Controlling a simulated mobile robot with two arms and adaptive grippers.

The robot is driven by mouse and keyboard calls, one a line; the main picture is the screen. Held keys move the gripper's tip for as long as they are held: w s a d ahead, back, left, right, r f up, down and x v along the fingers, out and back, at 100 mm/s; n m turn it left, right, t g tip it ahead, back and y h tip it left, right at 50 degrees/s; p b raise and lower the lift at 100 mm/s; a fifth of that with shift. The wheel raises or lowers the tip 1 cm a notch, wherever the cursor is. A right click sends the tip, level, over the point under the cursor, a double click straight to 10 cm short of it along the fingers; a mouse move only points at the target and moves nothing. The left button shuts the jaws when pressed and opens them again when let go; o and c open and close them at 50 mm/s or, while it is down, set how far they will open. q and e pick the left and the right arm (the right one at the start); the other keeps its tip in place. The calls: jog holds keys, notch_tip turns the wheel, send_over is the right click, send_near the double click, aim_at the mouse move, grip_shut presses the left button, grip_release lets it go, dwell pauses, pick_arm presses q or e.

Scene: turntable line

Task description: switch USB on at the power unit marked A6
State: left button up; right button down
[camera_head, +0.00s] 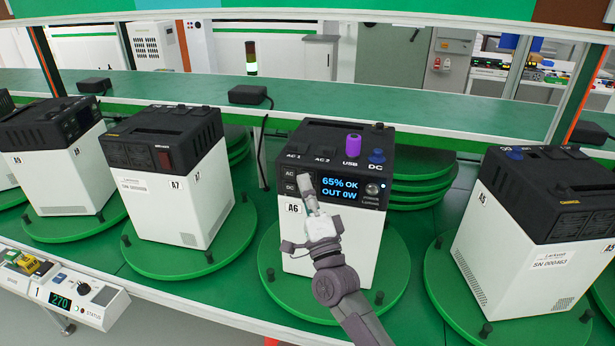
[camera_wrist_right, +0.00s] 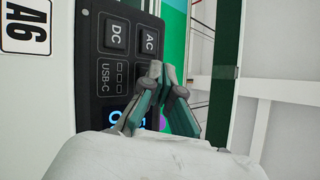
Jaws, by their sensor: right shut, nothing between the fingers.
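The power unit marked A6 (camera_head: 350,255) is a white box with a black top, standing on a green round turntable plate (camera_head: 385,295). Its display (camera_head: 340,189) reads "65% OK" and "OUT 0W". On its top edge a raised purple cap (camera_head: 354,145) stands by the label USB, and a blue cap (camera_head: 376,157) by DC. My right gripper (camera_head: 305,179) is shut and empty, in front of the panel left of the display, beside the AC and DC buttons. In the right wrist view its fingertips (camera_wrist_right: 157,70) are near the AC button (camera_wrist_right: 149,42); whether they touch the panel I cannot tell.
Unit A7 (camera_head: 165,205) stands to the left and unit A5 (camera_head: 520,245) to the right, each on its own green plate. A grey control box (camera_head: 65,290) showing 270 is at front left. A green shelf (camera_head: 330,110) runs behind.

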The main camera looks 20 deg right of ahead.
jog(key=shift+w+d, duration=0.15)
dwell(0.3)
jog(key=shift+s+a, duration=0.45)
jog(key=shift+s, duration=0.2)
jog(key=s+a+p, duration=0.1)
jog(key=s, duration=0.1)
jog(key=s+a+p, duration=0.1)
jog(key=s, duration=0.1)
jog(key=shift+a, duration=0.4)
dwell(0.7)
